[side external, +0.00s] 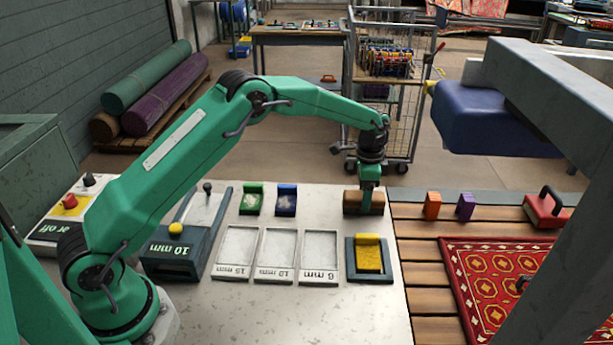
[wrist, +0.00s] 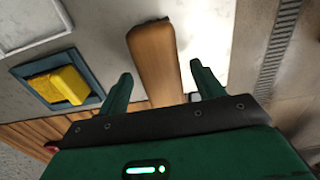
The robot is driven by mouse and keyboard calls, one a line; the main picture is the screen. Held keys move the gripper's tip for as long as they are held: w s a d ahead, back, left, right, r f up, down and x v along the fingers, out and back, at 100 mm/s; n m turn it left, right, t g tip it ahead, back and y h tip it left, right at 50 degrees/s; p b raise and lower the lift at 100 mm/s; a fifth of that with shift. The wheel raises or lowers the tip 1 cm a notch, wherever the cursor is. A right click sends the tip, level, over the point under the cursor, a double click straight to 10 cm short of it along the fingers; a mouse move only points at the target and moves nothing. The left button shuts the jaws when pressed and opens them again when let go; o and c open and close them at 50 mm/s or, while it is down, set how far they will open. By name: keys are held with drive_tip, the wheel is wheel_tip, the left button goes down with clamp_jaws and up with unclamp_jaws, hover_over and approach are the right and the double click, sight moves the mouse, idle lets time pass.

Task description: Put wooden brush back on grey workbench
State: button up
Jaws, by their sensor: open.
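The wooden brush (side external: 352,203) is a brown block at the far right corner of the light grey workbench (side external: 330,315), close to the slatted wooden surface. In the wrist view the wooden brush (wrist: 153,52) runs lengthwise between my two fingers, with pale bench surface on both sides of its far end. My gripper (side external: 369,186) is right over the brush, pointing down. In the wrist view my gripper (wrist: 161,70) is open, with a gap beside each finger. The brush's underside is hidden, so I cannot tell exactly how it rests.
A dark tray (side external: 353,273) with a yellow block (side external: 369,254) is in front of the brush. Green (side external: 251,199) and blue (side external: 287,200) blocks stand left. Orange (side external: 432,206) and purple (side external: 465,206) blocks and a red rug (side external: 500,280) lie on the slats (side external: 420,252).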

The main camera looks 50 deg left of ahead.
wheel_tip(320, 180, up, 10)
idle(0.5)
idle(0.5)
drive_tip(key=s+a+r+n+t, duration=0.3)
drive_tip(key=s+r+n, duration=0.1)
drive_tip(key=s+r, duration=1.2)
drive_tip(key=s+f+n+t, duration=0.1)
drive_tip(key=s+f+n, duration=0.1)
drive_tip(key=s, duration=0.9)
drive_tip(key=s+a+f+n+t, duration=0.1)
drive_tip(key=s+f+n, duration=0.1)
drive_tip(key=s, duration=0.8)
drive_tip(key=shift+s+f+n+t, duration=0.15)
drive_tip(key=shift+s+n+t, duration=0.2)
drive_tip(key=shift+n, duration=0.15)
